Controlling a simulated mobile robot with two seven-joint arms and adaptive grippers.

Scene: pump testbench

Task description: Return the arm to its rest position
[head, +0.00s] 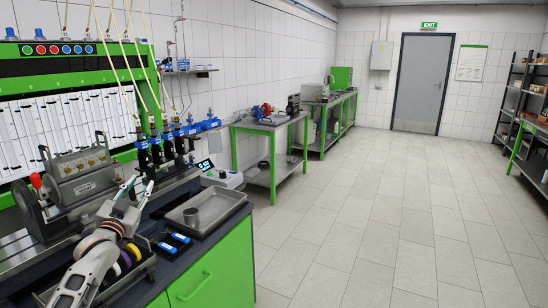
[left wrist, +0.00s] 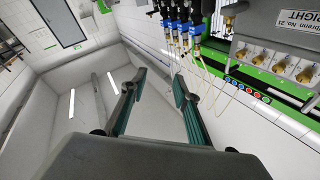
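My left arm (head: 92,268) reaches in from the lower left of the head view, over the dark bench top. Its gripper (head: 133,188) is above the bench, left of the metal tray and in front of the grey metal fixture. In the left wrist view the two fingers of the gripper (left wrist: 158,78) stand apart with nothing between them, so it is open and empty. The right arm and gripper are in neither view.
A grey fixture (head: 82,174) with a red-knobbed lever stands close behind my left arm. Blue-capped injectors (head: 155,145) hang behind. Blue-labelled items (head: 180,238) lie near the arm. The floor (head: 370,220) at right is clear.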

